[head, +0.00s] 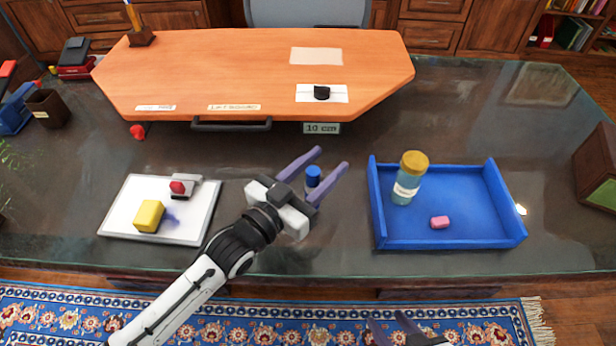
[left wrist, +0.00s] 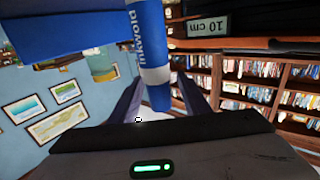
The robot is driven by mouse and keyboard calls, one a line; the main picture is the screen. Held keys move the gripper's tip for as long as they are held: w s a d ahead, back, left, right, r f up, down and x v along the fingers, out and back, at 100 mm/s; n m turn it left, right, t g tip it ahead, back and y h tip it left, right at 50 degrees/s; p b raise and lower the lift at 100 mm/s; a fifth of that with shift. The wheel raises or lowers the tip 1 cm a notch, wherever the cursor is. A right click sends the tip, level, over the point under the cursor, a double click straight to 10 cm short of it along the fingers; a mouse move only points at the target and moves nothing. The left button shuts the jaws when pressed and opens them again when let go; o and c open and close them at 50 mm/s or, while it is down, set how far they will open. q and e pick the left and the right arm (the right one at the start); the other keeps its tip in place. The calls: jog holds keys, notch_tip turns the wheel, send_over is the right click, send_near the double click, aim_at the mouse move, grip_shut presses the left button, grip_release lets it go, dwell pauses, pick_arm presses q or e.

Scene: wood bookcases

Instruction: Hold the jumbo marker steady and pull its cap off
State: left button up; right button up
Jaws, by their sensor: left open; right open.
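The jumbo marker (head: 312,181) stands upright on the dark desk with its blue cap (head: 313,172) on top. In the left wrist view the marker (left wrist: 150,48) appears upside down, with a white label band and blue cap (left wrist: 159,98). My left gripper (head: 334,158) is open, with one purple finger on each side of the marker; the marker is between them, and I cannot tell whether either finger touches it. My right gripper (head: 389,322) is open and empty at the bottom edge, partly cut off, well away from the marker.
A blue tray (head: 470,242) to the right holds a jar (head: 408,178) and pink eraser (head: 440,222). A white board (head: 120,212) with a yellow block (head: 149,216) lies left. A raised orange lift board (head: 230,70) spans the back. The desk between marker and tray is clear.

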pick_arm(q)
jog(key=shift+w+d, duration=0.3)
jog(key=shift+w, duration=0.05)
grip_shut()
dwell(0.8)
grip_release()
jog(key=v, duration=1.2)
jog(key=shift+a, duration=0.15)
